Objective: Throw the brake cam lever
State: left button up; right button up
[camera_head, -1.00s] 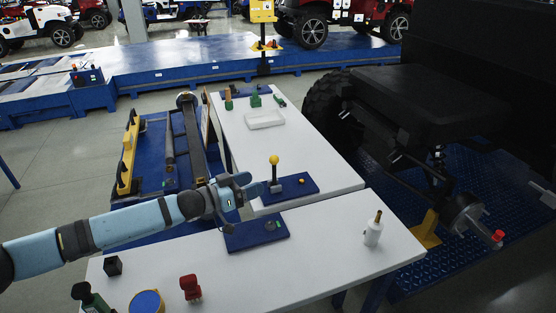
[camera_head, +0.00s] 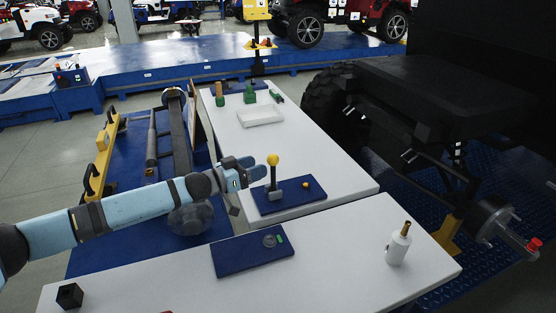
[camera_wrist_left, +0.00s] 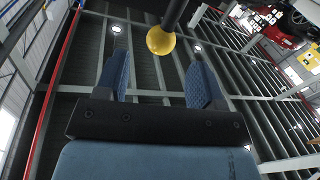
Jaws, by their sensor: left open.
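The lever (camera_head: 272,174) is a dark rod with a yellow ball knob, standing upright on a blue plate (camera_head: 308,195) at the near end of the far white table. My left gripper (camera_head: 256,168) is open, just left of the knob at about its height. In the left wrist view the yellow knob (camera_wrist_left: 161,40) shows just beyond the two blue fingertips (camera_wrist_left: 159,62), between them from side to side. The gripper is empty, and I cannot tell whether a finger touches the lever. My right gripper is not in view.
A second blue plate (camera_head: 252,256) with a small round button lies on the near white table. A white bottle-like part (camera_head: 398,246) stands on its right. A white tray (camera_head: 260,115) and green parts (camera_head: 250,94) sit farther back. A vehicle chassis (camera_head: 430,110) stands at right.

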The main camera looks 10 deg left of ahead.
aim_at(271, 161)
pick_arm(q)
jog(key=x, duration=0.8)
jog(key=shift+w, duration=0.1)
jog(key=shift+c, duration=0.2)
grip_shut()
jog(key=shift+f+b, duration=0.1)
jog(key=shift+b, duration=0.2)
